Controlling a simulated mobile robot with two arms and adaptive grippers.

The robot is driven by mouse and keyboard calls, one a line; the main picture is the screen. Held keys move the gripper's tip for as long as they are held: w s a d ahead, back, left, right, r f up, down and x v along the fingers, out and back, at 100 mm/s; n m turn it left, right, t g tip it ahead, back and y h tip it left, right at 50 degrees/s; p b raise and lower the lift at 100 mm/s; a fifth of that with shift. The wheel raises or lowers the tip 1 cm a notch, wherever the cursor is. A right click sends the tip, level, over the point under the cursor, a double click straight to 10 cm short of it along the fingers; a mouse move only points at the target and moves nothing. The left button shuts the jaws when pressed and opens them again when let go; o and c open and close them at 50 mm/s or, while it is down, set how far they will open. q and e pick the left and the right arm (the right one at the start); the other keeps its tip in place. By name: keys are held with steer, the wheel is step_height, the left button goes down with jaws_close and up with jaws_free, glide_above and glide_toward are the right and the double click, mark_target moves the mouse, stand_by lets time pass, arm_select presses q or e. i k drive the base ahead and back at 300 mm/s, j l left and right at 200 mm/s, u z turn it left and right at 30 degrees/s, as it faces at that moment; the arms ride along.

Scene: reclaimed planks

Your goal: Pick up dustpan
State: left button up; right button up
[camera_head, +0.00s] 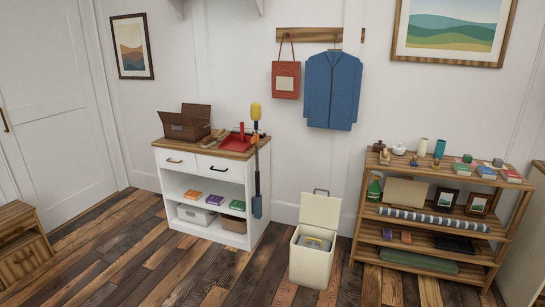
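A red dustpan (233,144) lies on the wooden top of a white cabinet (173,188), with a red upright part that looks like its handle. A small brush-like object (211,137) lies just left of it, close by. A long tool with a yellow top (256,112) and a dark blue-grey lower end (257,203) stands upright in front of the cabinet's right end. Neither of my grippers is in view.
An open cardboard box (187,125) sits left of the dustpan. A cream bin (311,261) with its lid raised stands on the floor. A wooden shelf (443,262) holding many items is at right. Floor in front is clear.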

mark_target(241, 142)
steer(key=i+j, duration=0.15)
steer(key=i, duration=2)
steer(key=l+z, duration=0.05)
steer(key=l, duration=0.1)
